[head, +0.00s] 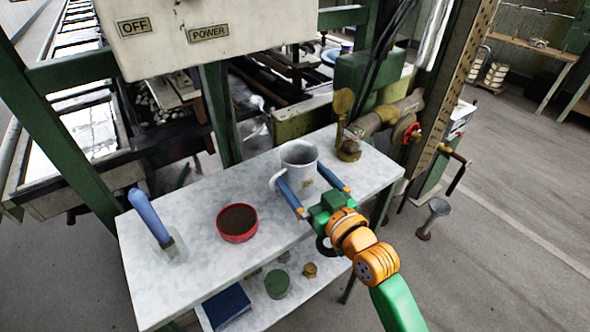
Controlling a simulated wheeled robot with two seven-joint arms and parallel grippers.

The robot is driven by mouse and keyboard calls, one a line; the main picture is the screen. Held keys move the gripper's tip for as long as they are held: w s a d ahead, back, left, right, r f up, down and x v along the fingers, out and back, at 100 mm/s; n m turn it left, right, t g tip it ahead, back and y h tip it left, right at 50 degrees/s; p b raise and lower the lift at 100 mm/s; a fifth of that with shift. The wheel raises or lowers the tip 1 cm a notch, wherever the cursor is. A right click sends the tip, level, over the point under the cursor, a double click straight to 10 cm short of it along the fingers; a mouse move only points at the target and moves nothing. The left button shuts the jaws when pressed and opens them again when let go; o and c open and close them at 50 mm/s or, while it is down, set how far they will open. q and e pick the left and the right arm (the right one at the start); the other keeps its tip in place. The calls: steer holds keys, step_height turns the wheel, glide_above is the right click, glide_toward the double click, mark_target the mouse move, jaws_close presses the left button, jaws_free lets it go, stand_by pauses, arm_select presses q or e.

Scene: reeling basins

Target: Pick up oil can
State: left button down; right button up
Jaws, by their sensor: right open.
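A pale grey can (299,157), open at the top and with a handle on its left, stands upright on the grey tabletop. It is the likeliest oil can, but I cannot tell for sure. My right gripper (299,174) reaches in from the lower right. Its two blue fingers are spread wide, one on each side of the can's front. I cannot tell whether they touch it. The can's lower part is partly hidden by the gripper. My left gripper is out of view.
A red bowl (237,223) with dark contents and a blue-handled tool (151,217) are on the table (190,281) to the left. A brass fitting (348,149) stands behind the can on the right. A lower shelf holds a blue book (226,307) and a green tin (277,284).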

steer(key=shift+x, duration=1.1)
steer(key=shift+s+d+f, duration=0.1)
steer(key=shift+s+f, duration=0.05)
steer(key=c, duration=1.5)
steer(key=shift+o, duration=0.2)
